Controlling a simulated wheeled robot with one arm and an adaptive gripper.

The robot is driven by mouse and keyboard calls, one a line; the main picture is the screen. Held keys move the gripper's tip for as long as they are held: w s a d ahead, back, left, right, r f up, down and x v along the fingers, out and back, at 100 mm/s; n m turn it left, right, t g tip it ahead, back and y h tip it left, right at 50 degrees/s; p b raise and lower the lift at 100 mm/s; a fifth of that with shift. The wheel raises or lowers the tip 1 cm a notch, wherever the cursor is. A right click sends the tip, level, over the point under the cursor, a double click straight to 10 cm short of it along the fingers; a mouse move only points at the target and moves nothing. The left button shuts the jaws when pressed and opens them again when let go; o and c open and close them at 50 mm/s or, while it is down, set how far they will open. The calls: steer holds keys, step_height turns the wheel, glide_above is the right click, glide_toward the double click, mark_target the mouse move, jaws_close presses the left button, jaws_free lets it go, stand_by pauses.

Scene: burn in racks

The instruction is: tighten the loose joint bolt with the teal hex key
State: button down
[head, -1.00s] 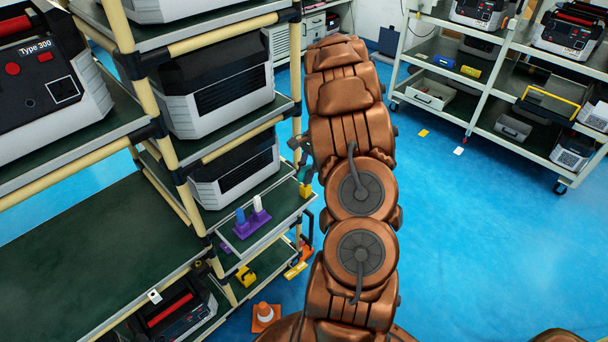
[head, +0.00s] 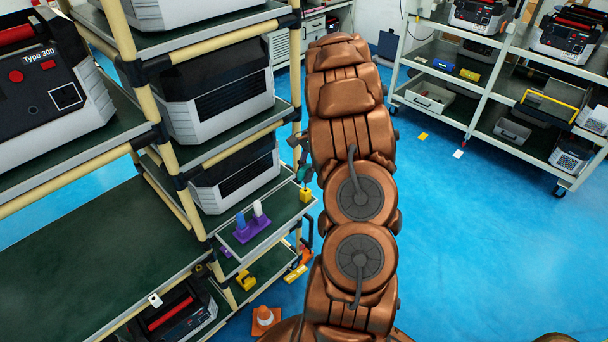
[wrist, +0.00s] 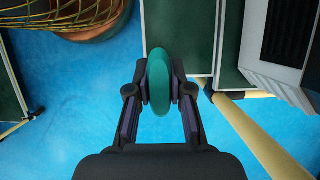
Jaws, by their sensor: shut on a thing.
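The teal hex key (wrist: 158,65) shows in the wrist view as an oval teal handle seen end-on. My gripper (wrist: 159,92) is shut on it, one finger on each side. The key's shaft is hidden in this view. In the head view my gripper (head: 299,160) is small and partly hidden by my arm, beside the rack's right edge, with a bit of teal at it. Black joints (head: 154,134) connect the rack's cream tubes. I cannot tell which bolt is loose.
A purple holder (head: 251,230) with a blue and a white handle stands on the small shelf, near a yellow block (head: 305,194). Grey-white machines (head: 235,180) fill the rack. An orange cone (head: 264,318) stands low. Blue floor (head: 470,240) is free on the right.

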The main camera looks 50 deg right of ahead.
steer(key=shift+r+p, duration=0.3)
steer(key=shift+r, duration=0.7)
